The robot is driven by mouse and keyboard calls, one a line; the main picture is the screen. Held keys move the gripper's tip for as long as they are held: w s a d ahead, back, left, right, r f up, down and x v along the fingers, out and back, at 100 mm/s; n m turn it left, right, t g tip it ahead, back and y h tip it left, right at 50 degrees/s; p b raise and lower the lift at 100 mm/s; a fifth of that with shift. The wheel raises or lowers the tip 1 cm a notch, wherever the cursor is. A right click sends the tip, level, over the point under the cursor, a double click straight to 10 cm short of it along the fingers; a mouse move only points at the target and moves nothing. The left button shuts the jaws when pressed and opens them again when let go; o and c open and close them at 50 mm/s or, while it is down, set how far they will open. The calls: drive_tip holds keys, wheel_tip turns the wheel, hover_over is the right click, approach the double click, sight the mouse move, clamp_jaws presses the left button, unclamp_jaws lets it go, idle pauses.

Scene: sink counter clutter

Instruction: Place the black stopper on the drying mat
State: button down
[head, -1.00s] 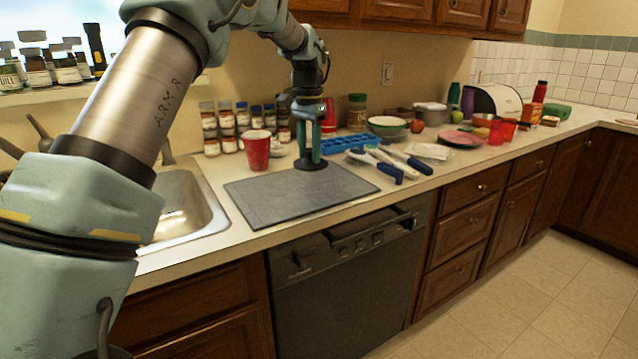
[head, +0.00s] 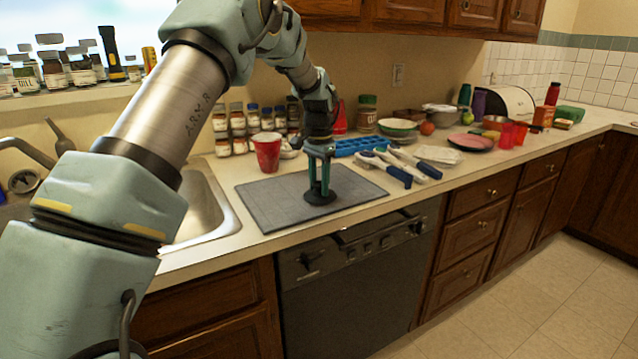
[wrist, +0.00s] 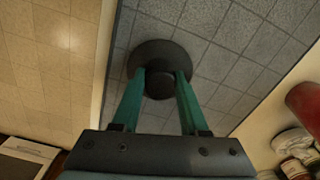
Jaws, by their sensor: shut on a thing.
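The black stopper (head: 319,198) is a round dark disc with a knob on top. My gripper (head: 320,183) points down and is shut on the knob, seen between the green fingers in the wrist view (wrist: 160,82). The stopper's disc (wrist: 147,52) is over the grey drying mat (head: 268,207), near its front edge. It looks level and at or just above the mat; I cannot tell whether it touches. The mat is otherwise bare and shows tiled lines in the wrist view (wrist: 225,55).
A red cup (head: 266,152) stands behind the mat, with spice jars (head: 238,128) further back. Blue-handled utensils (head: 398,168) and a blue tray (head: 358,146) lie to the right. The sink (head: 205,210) is at left. The counter's front edge is close to the mat.

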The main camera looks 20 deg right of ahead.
sight(319, 183)
drive_tip(key=shift+c, duration=2.2)
unclamp_jaws()
wheel_tip(319, 183, up, 12)
drive_tip(key=b, duration=0.2)
drive_tip(key=s+a+f+n, duration=0.1)
drive_tip(key=a+f+n, duration=0.15)
drive_tip(key=a, duration=0.75)
drive_tip(key=a+f+n, duration=0.1)
drive_tip(key=a+n, duration=0.2)
drive_tip(key=a, duration=0.7)
drive_tip(key=s+a+f+n, duration=0.1)
drive_tip(key=s+a, duration=0.1)
drive_tip(key=a, duration=0.2)
drive_tip(key=s+a+f+n, duration=0.1)
drive_tip(key=s+a+n, duration=0.1)
drive_tip(key=a, duration=0.3)
drive_tip(key=s+a+f+n+t, duration=0.1)
drive_tip(key=s+a+f, duration=0.1)
drive_tip(key=s+a, duration=0.2)
drive_tip(key=shift+s+a+f+n, duration=0.1)
drive_tip(key=shift+s+a+n, duration=0.1)
drive_tip(key=shift+n, duration=0.05)
drive_tip(key=s+a+f+n, duration=0.2)
drive_tip(key=s+a+f, duration=0.1)
drive_tip(key=s+a, duration=0.3)
drive_tip(key=shift+s+n+t, duration=0.3)
drive_tip(key=shift+s+n, duration=0.1)
drive_tip(key=shift+s, duration=0.7)
drive_tip(key=shift+a, duration=0.1)
